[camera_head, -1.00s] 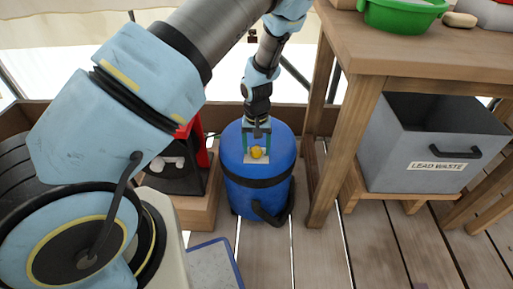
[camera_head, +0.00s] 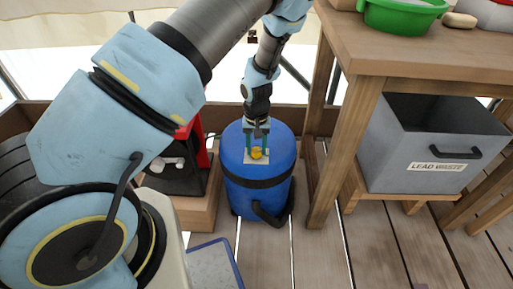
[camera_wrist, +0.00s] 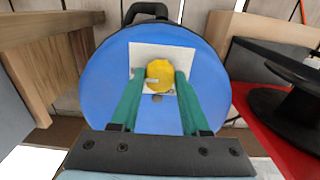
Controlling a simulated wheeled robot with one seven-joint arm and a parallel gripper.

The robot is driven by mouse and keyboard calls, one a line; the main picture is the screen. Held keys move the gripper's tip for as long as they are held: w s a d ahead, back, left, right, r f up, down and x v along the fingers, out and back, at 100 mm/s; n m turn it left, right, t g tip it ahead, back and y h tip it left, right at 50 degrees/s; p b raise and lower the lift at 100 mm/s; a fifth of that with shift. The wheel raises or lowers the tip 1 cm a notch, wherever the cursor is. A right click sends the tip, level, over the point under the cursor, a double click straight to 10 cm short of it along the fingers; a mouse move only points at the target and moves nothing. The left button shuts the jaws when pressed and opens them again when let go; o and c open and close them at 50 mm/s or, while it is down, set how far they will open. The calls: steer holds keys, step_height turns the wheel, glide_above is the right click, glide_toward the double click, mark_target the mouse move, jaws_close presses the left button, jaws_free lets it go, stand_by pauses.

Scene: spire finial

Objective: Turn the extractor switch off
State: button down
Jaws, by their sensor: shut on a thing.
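The extractor is a blue drum (camera_head: 254,189) with a black band, standing on the floor between the red-and-black stand and the wooden bench. A yellow knob (camera_head: 257,153) sits on a pale plate (camera_head: 247,159) on the drum; I take this knob as the switch. In the wrist view the yellow knob (camera_wrist: 160,75) lies between the green fingers of my gripper (camera_wrist: 159,88), on the pale plate (camera_wrist: 185,55) over the blue drum top (camera_wrist: 100,85). My gripper (camera_head: 257,148) is shut on the knob. The knob's marking is too small to read.
The wooden bench (camera_head: 430,50) stands right of the drum, with a green bowl (camera_head: 403,14) on top and a grey "LEAD WASTE" bin (camera_head: 390,155) below. A red-and-black stand (camera_head: 184,165) is close on the left. Plank floor in front is mostly clear.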

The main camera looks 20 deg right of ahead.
steer(key=n+p, duration=0.2)
steer(key=n, duration=0.1)
steer(key=shift+r+n+p, duration=0.2)
steer(key=shift+n+p, duration=0.1)
steer(key=shift+p, duration=0.05)
steer(key=n+p, duration=0.3)
steer(key=n, duration=0.2)
steer(key=n+p, duration=0.3)
steer(key=n, duration=0.2)
steer(key=shift+f+n+p, duration=0.15)
steer(key=shift+n+p, duration=0.8)
steer(key=shift+n, duration=1.25)
steer(key=shift+c, duration=1.9)
jaws_free()
